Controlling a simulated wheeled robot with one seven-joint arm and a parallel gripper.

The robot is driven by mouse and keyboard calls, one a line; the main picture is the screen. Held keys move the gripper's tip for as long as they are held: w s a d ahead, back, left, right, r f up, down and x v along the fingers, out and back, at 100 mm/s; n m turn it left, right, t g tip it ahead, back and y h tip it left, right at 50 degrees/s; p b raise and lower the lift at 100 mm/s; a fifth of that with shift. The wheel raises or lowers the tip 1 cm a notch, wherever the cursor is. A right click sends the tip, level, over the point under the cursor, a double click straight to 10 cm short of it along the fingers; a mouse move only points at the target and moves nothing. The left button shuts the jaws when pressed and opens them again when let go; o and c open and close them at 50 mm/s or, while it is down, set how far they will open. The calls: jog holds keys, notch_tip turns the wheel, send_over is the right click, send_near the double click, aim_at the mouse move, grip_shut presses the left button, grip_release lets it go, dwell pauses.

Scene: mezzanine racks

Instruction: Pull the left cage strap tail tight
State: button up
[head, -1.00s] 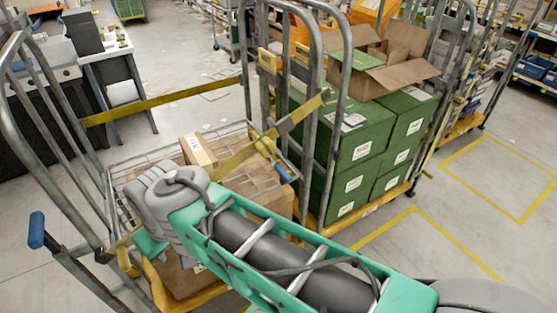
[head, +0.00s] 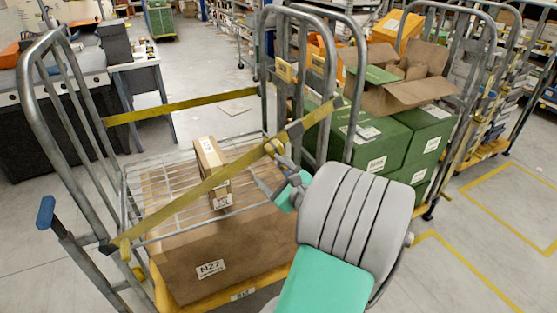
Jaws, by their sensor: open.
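The left cage (head: 62,130) has grey tube sides and holds a large brown carton (head: 210,262) labelled N27. A yellow strap (head: 190,198) crosses its front, rising from the lower left to the right-hand posts. The strap's right end (head: 338,104) shows by the posts; I cannot tell which part is the loose tail. My arm hides the cage's lower right.
A second yellow strap (head: 180,106) spans the back of the cage. A small carton (head: 211,160) lies on the wire shelf behind the front strap. A cage with green boxes (head: 378,145) stands close on the right. A blue-ended handle (head: 46,212) juts out at left.

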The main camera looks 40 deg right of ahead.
aim_at(278, 153)
jog(key=s+d+m+h, duration=0.2)
jog(key=s+d+m, duration=0.1)
jog(key=d+m, duration=0.1)
jog(key=shift+t, duration=0.4)
jog(key=x, duration=0.2)
jog(key=p+x, duration=0.1)
jog(key=x, duration=0.2)
jog(key=r+x, duration=0.1)
jog(key=x, duration=0.2)
jog(key=shift+d, duration=0.2)
jog(key=shift+s, duration=0.1)
grip_shut()
